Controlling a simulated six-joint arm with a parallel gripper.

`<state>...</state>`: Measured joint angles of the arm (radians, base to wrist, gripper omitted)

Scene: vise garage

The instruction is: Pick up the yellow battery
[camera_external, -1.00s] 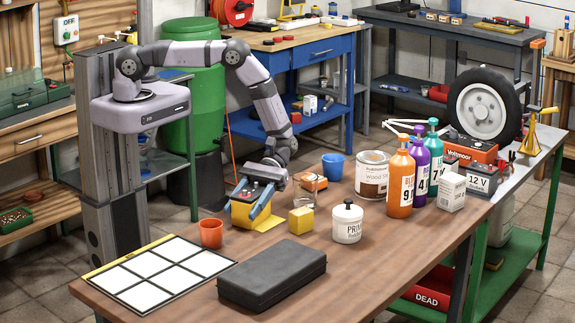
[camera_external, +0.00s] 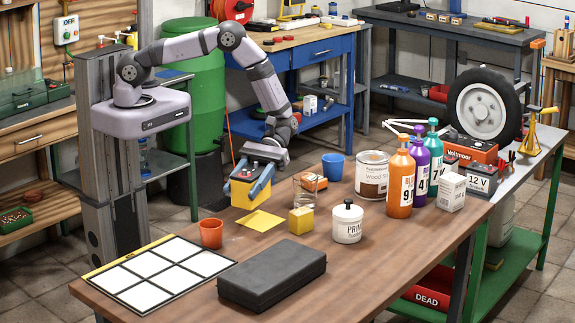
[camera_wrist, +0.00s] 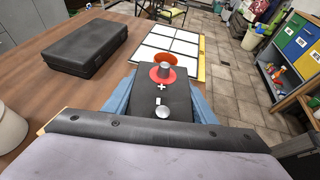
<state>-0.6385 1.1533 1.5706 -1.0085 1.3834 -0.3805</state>
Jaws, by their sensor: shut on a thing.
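The yellow battery (camera_external: 243,198) is held above the wooden table in the external view. Its dark top (camera_wrist: 163,92) fills the middle of the wrist view, with a red-ringed terminal beside a plus sign and a bare grey terminal beside a minus sign. My gripper (camera_external: 246,188) is shut on it, with one blue finger on each side. The battery is roughly upright, and a gap shows between it and the table. A flat yellow square (camera_external: 260,221) lies on the table, below and slightly right of the battery.
On the table (camera_external: 190,295) stand an orange cup (camera_external: 211,234), a yellow cube (camera_external: 301,220), a white jar (camera_external: 347,224), a glass (camera_external: 311,182) and a black case (camera_external: 272,275). A white-celled grid (camera_external: 152,268) lies at the front left. Bottles (camera_external: 399,185) stand farther right.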

